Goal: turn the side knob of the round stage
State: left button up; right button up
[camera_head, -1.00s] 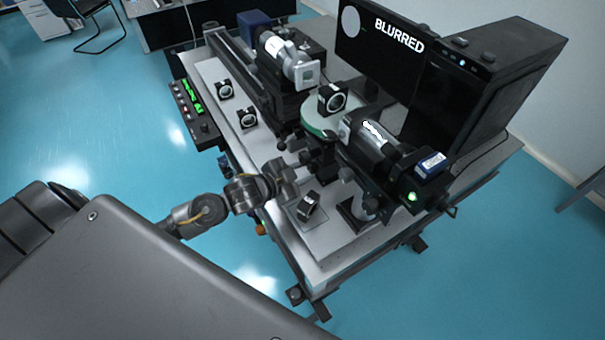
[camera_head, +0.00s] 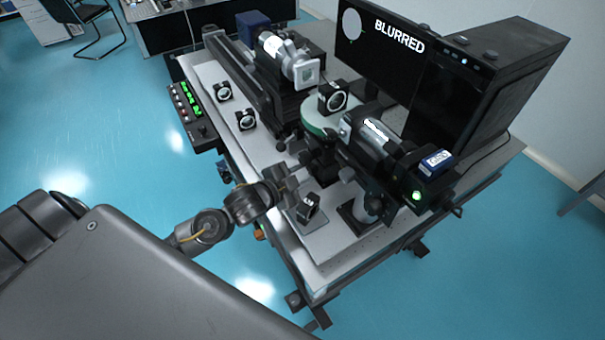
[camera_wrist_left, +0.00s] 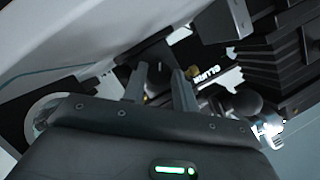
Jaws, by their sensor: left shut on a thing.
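The round stage (camera_head: 318,117) has a pale disc top with a green rim and carries a black square-framed optic (camera_head: 333,98). My left gripper (camera_head: 293,173) reaches from the left to the near side of the stage, below the disc. In the left wrist view, my left gripper's two fingers (camera_wrist_left: 159,88) stand on either side of a dark rounded side knob (camera_wrist_left: 157,76) and are shut on it. The fingers hide much of this knob in the head view. Another dark round knob (camera_wrist_left: 243,103) shows right of the fingers. My right gripper is in neither view.
A cylindrical camera unit (camera_head: 374,140) is right of the stage, and a monitor (camera_head: 385,50) stands behind. A small mounted optic (camera_head: 308,206) sits close to my left gripper on the optical table (camera_head: 325,246). Two more mounts (camera_head: 245,120) (camera_head: 222,91) stand at left.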

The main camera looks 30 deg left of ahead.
pick_arm(q)
jog(key=o, duration=1)
jog(key=shift+c, duration=0.2)
jog(key=shift+s, duration=0.1)
jog(key=shift+s+a, duration=0.1)
jog(key=shift+s, duration=0.2)
jog(key=b+v, duration=0.2)
jog(key=v, duration=0.8)
jog(key=shift+r+b, duration=0.2)
jog(key=shift+b, duration=0.2)
